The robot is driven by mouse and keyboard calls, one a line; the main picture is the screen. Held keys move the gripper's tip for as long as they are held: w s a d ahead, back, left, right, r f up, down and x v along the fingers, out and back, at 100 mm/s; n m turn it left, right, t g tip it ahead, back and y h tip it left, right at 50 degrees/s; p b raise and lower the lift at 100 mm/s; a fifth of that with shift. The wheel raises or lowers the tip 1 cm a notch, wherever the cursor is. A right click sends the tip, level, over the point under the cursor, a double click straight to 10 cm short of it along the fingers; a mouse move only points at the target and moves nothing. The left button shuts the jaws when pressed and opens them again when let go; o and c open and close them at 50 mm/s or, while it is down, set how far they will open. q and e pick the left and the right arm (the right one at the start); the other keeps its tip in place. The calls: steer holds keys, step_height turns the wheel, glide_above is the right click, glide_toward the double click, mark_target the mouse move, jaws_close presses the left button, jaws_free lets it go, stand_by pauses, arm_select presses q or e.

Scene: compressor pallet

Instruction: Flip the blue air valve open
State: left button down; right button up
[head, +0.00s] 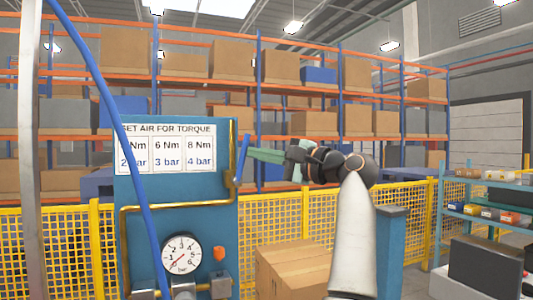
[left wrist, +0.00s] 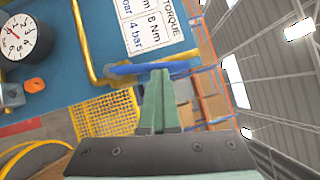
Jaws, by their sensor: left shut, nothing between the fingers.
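The blue air valve lever (head: 243,158) stands nearly upright, slightly tilted, at the right edge of the blue panel (head: 180,192), beside the brass pipe (head: 233,150). In the left wrist view the lever (left wrist: 125,69) lies across the picture just beyond my fingertips. My left gripper (head: 254,154) comes at the lever from the right, its green fingers shut and empty. In the left wrist view the fingertips (left wrist: 160,74) meet or nearly meet the lever; contact is not certain. My right gripper is not in view.
A pressure gauge (head: 181,254) and a torque sign (head: 168,146) are on the panel. A blue hose (head: 112,115) hangs in front at the left. A yellow fence (head: 272,215), a cardboard box (head: 295,268) and a small shelf (head: 490,212) stand behind and to the right.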

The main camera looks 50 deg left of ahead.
arm_select(q)
steer(key=shift+s+a+r, duration=0.25)
steer(key=shift+s+r, duration=0.1)
steer(key=shift+s, duration=0.15)
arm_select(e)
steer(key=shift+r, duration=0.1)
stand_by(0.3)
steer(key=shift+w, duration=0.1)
